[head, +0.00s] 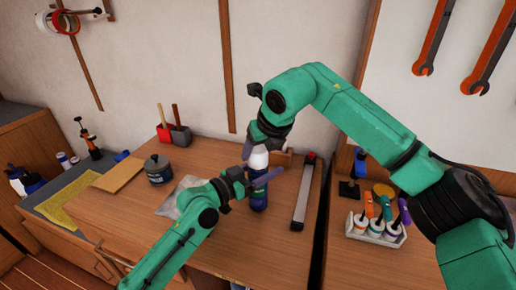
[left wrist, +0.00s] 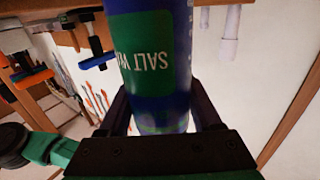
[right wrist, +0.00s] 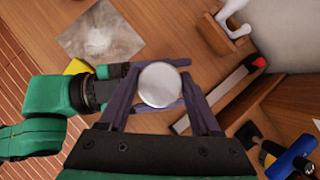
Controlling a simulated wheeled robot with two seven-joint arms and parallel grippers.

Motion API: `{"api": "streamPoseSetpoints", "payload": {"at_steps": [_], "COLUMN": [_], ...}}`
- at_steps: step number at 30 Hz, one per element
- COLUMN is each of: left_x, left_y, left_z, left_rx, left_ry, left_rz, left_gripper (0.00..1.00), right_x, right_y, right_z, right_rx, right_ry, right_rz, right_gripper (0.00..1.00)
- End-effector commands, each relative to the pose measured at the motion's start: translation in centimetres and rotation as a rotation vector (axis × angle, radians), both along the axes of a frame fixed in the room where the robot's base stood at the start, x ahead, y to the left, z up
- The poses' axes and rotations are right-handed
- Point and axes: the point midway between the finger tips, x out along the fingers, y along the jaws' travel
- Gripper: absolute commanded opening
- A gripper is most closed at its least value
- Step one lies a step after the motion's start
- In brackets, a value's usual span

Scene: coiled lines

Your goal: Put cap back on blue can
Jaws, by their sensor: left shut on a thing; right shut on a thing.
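The blue can (head: 259,197) stands upright on the wooden bench. Its green label with white lettering shows in the left wrist view (left wrist: 155,60). My left gripper (head: 256,180) is shut around the can's upper body from the left; its dark fingers flank the can in the left wrist view (left wrist: 160,110). The pale cap (head: 259,159) is directly over the can, and its round top shows in the right wrist view (right wrist: 160,84). My right gripper (head: 260,147) is shut on the cap from above. Whether the cap touches the can's top is hidden by the fingers.
A long grey bar with a red end (head: 303,192) lies right of the can. A grey pot (head: 158,169), a wooden board (head: 118,173) and a pale sheet (head: 180,192) lie to the left. The bench's front is fairly clear.

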Motion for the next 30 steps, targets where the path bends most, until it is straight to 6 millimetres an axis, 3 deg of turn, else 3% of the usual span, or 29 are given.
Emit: {"api": "streamPoseSetpoints", "payload": {"at_steps": [3, 4, 6, 17, 30], "left_x": [0.0, 0.0, 0.0, 0.0, 0.0], "left_y": [0.0, 0.0, 0.0, 0.0, 0.0], "left_z": [-0.1, -0.1, -0.1, -0.1, -0.2], "left_rx": [0.002, 0.002, 0.002, 0.002, 0.002], "left_ry": [0.003, 0.003, 0.003, 0.003, 0.003], "left_rz": [-0.001, -0.001, -0.001, -0.001, -0.001], "left_gripper": [0.0, 0.0, 0.0, 0.0, 0.0], "right_x": [0.0, 0.0, 0.0, -0.3, -4.6], "right_y": [0.0, 0.0, 0.0, -0.2, -2.4], "right_z": [-0.3, -0.2, -0.2, 0.5, 8.7], "right_rx": [0.0, 0.0, 0.0, 0.0, 0.0], "right_ry": [0.0, 0.0, 0.0, -0.001, -0.002], "right_rz": [0.0, 0.0, 0.0, -0.001, -0.001], "right_gripper": [0.14, 0.76, 1.0, 1.0, 1.0]}}
